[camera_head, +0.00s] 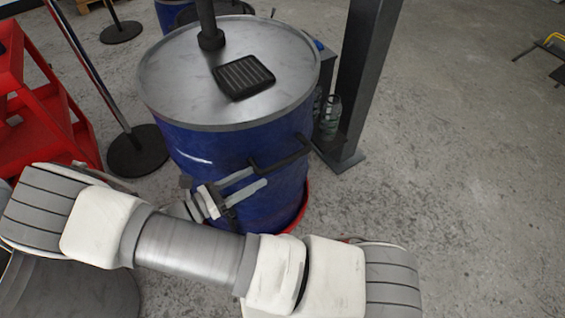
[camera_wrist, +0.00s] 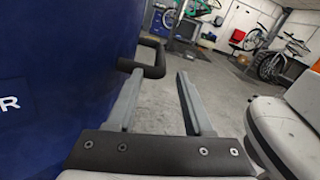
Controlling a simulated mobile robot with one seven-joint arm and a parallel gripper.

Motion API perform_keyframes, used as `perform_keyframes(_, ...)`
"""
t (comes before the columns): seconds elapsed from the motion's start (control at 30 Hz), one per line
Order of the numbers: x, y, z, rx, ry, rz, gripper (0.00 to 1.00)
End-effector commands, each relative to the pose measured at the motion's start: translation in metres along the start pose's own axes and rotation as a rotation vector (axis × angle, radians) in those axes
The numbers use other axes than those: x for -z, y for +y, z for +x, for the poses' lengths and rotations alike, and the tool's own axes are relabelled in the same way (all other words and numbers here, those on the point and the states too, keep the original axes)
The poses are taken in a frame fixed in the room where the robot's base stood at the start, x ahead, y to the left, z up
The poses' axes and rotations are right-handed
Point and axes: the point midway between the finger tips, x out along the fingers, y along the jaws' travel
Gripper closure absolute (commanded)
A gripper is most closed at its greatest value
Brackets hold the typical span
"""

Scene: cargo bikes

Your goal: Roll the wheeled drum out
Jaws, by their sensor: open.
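The blue drum (camera_head: 215,152) stands upright with a grey metal lid and a red base (camera_head: 296,220) showing at its lower right. A black bar handle (camera_head: 282,157) sticks out from its side. My gripper (camera_head: 258,179) is open and empty beside the drum's front, its fingertips close to the handle. In the wrist view the drum (camera_wrist: 60,80) fills the left side. The handle (camera_wrist: 158,58) shows ahead of my open gripper (camera_wrist: 160,74), its outer end in the gap between the fingers. I cannot tell whether a finger touches it. The drum's wheels are hidden.
A dark post (camera_head: 362,80) with a foot plate stands close at the drum's right. A red rack (camera_head: 30,110) and a round-footed stand (camera_head: 137,152) are at the left. Another blue drum (camera_head: 172,12) is behind. Open concrete floor (camera_head: 470,170) lies to the right.

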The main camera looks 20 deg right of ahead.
Motion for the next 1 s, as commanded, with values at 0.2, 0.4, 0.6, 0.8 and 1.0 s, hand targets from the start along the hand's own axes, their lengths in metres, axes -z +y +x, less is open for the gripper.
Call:
perform_keyframes(0.2, 0.001, 0.000, 0.048, 0.003, -0.001, 0.000, 0.48)
perform_keyframes(0.4, 0.001, 0.000, 0.079, 0.002, 0.000, 0.001, 0.48)
perform_keyframes(0.6, 0.000, 0.000, 0.091, 0.000, 0.002, 0.000, 0.48)
perform_keyframes(0.8, 0.000, 0.000, 0.093, 0.000, 0.001, 0.000, 0.48)
perform_keyframes(1.0, 0.000, 0.000, 0.092, 0.000, 0.001, 0.001, 0.71)
